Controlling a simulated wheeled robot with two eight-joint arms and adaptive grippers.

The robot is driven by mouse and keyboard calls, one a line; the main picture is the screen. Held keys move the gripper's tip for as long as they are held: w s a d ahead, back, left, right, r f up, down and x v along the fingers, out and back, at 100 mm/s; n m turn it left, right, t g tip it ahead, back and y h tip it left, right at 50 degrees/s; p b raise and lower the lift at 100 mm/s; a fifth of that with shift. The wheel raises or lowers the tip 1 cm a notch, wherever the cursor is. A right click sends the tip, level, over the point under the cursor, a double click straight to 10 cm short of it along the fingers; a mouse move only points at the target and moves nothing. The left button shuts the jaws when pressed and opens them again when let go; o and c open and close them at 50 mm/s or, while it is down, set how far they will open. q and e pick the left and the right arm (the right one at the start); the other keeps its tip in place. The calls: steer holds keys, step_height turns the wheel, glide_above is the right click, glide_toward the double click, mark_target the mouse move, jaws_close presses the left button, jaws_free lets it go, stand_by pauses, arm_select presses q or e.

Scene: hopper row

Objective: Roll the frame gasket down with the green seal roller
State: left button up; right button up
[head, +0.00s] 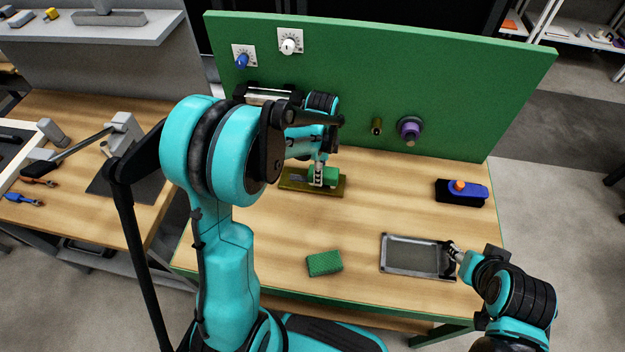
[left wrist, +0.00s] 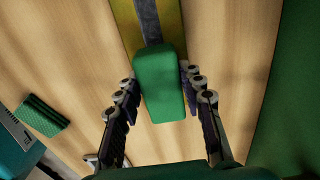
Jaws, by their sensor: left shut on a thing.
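The green seal roller (head: 331,177) lies along an olive-yellow rest (head: 293,185) near the back of the table. My left gripper (head: 317,174) is shut on its green handle. In the left wrist view the handle (left wrist: 160,85) sits between the two fingers, with a grey part of the roller (left wrist: 149,22) running along the yellow rest (left wrist: 125,20). The frame (head: 382,256), a grey rectangle with a dull green-grey middle, lies flat at the front right. The gasket cannot be told apart from it. My right gripper (head: 454,250) is at the frame's right edge; its finger opening is unclear.
A green sponge-like block (head: 324,263) lies at the front middle. A blue and black device with an orange knob (head: 461,192) stands at the right. The green back panel (head: 450,85) carries dials and a purple knob (head: 409,128). The table between roller and frame is clear.

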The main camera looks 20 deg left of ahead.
mark_target(338, 174)
arm_select(q)
steer(key=shift+w+d, duration=0.2)
steer(key=shift+d, duration=0.5)
steer(key=shift+d, duration=0.1)
steer(key=shift+w+d+f, duration=0.1)
steer(key=shift+w+d, duration=0.1)
steer(key=shift+d, duration=0.75)
steer(key=shift+w+d, duration=0.2)
steer(key=shift+d, duration=0.75)
steer(key=shift+s+a, duration=0.25)
steer(key=shift+a, duration=0.85)
steer(key=shift+s+a, duration=0.2)
steer(key=shift+a, duration=0.9)
steer(key=shift+a, duration=0.1)
steer(key=shift+s+a, duration=0.2)
steer(key=shift+a, duration=0.5)
steer(key=shift+s+a, duration=0.25)
steer(key=shift+a, duration=0.45)
steer(key=shift+s+a, duration=0.2)
steer(key=shift+a, duration=0.5)
